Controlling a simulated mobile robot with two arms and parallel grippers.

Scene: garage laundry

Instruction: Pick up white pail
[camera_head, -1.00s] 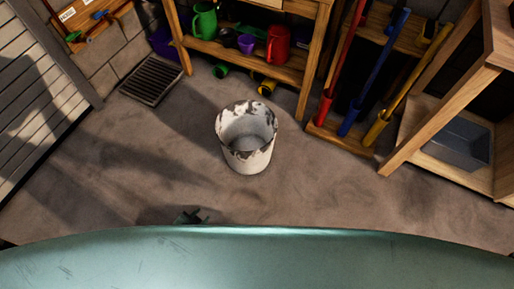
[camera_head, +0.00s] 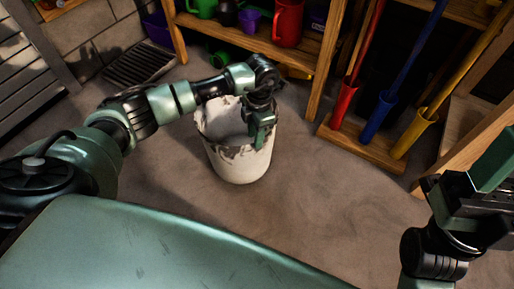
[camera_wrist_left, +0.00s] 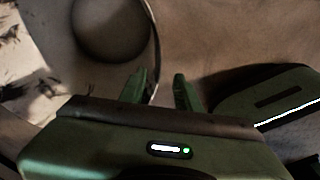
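The white pail (camera_head: 240,165), stained with dark patches, stands upright on the floor near the middle of the head view. My left gripper (camera_head: 262,135) points down at the right part of its rim and hides some of it. In the left wrist view, the two green fingers of the left gripper (camera_wrist_left: 160,92) are apart. The pail's rim (camera_wrist_left: 155,45) runs down into the gap between them; I cannot tell whether they touch it. My right gripper (camera_head: 492,165) is at the right edge of the head view, away from the pail; its finger opening is not clear.
A wooden shelf (camera_head: 250,40) with jugs, including a red one (camera_head: 289,22), stands behind the pail. Red, blue and yellow long-handled tools stand in a wooden rack (camera_head: 360,145) to the right. A floor grate (camera_head: 140,62) lies at the back left. Floor right of the pail is clear.

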